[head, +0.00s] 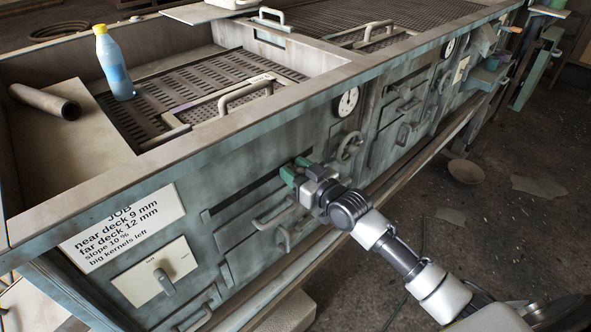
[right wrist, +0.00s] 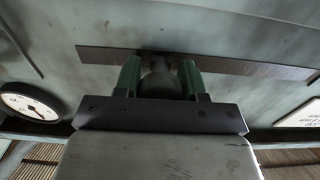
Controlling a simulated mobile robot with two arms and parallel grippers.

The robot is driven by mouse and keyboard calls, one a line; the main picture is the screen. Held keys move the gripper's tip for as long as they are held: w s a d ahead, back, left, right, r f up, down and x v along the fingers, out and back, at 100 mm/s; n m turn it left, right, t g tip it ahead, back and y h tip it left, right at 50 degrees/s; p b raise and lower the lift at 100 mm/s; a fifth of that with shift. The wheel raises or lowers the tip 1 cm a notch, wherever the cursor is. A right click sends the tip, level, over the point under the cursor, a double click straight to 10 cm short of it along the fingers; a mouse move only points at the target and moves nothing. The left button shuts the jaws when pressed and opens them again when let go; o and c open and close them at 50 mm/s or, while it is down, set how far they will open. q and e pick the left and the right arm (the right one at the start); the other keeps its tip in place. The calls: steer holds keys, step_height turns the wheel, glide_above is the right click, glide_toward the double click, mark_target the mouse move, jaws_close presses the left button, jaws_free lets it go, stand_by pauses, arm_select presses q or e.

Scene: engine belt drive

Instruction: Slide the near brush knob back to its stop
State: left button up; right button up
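The near brush knob (right wrist: 160,82) is a grey rounded knob standing out of a dark slot (right wrist: 250,69) in the machine's side. In the right wrist view the green fingers of my right gripper (right wrist: 160,78) are on either side of it, with no clear gap. The slot runs on past the knob both ways, longer toward the right of that view. In the head view my right gripper (head: 295,171) is at the slot (head: 240,203), toward its gauge side, and hides the knob. My left gripper is not in view.
A round gauge (head: 348,101) and a handwheel (head: 350,147) sit right of my gripper. Below the slot are bar handles (head: 274,211). A job card (head: 122,226) and a switch plate (head: 155,272) are to the left. A bottle (head: 114,64) stands on top.

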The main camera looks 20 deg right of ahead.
mark_target(238, 195)
jaws_close()
steer(key=a+p, duration=0.1)
steer(key=a, duration=0.1)
steer(key=s+a+p, duration=0.1)
steer(key=a+p, duration=0.1)
steer(key=s+a+p, duration=0.1)
steer(key=a, duration=0.1)
steer(key=shift+s+a+r+p, duration=0.1)
steer(key=shift+s+r+p, duration=0.15)
steer(key=shift+p, duration=0.05)
steer(key=s+a, duration=0.1)
steer(key=a, duration=0.1)
steer(key=a+p, duration=0.1)
steer(key=a, duration=0.1)
steer(key=s+a+p, duration=0.1)
steer(key=a, duration=0.2)
steer(key=shift+s+f, duration=0.3)
steer(key=shift+s, duration=0.05)
steer(key=o, duration=0.6)
jaws_free()
steer(key=shift+o, duration=0.2)
steer(key=shift+s+d, duration=0.1)
steer(key=b+v, duration=0.1)
steer(key=v, duration=0.9)
steer(key=shift+s+d, duration=0.15)
steer(key=shift+s, duration=0.1)
